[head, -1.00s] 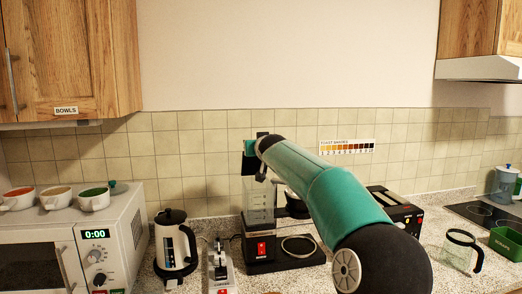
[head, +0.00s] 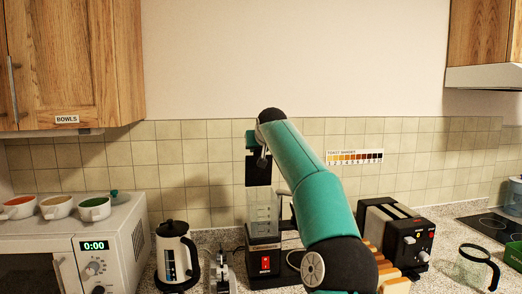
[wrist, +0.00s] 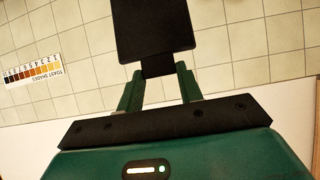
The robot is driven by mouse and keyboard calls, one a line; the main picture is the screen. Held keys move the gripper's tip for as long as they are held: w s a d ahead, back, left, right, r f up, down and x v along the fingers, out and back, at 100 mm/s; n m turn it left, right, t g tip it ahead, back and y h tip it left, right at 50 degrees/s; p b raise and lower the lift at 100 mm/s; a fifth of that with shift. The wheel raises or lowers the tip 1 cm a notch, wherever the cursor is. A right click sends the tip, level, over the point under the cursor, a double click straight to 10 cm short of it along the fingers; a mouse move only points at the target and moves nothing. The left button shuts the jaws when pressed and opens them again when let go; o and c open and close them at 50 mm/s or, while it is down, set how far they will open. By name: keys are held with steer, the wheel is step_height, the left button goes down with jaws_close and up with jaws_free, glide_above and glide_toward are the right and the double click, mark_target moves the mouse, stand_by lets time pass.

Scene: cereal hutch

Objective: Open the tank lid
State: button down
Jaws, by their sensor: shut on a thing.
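The coffee machine's clear water tank (head: 263,208) stands at the back of the counter, with measuring marks on its front. Its black lid (head: 259,171) stands roughly upright above the tank, so the tank top looks uncovered. My gripper (wrist: 158,77) is shut on the lid's narrow tab. The lid's broad flat plate (wrist: 155,30) extends beyond the fingertips in the wrist view. In the head view, my teal arm hides part of the coffee machine, and only a bit of the gripper shows at the lid's top.
A white-and-black kettle (head: 175,255) and a microwave (head: 95,245) with several bowls on top stand to the left. A toaster (head: 400,238) and a glass mug (head: 474,268) stand to the right. The wall is close behind the machine.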

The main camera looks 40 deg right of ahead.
steer(key=shift+w+r, duration=0.15)
steer(key=shift+r, duration=0.05)
stand_by(0.4)
steer(key=c, duration=0.9)
jaws_free()
steer(key=shift+f, duration=0.15)
steer(key=v, duration=1.3)
steer(key=shift+s+r, duration=0.2)
steer(key=shift+s, duration=0.1)
steer(key=shift+a, duration=0.1)
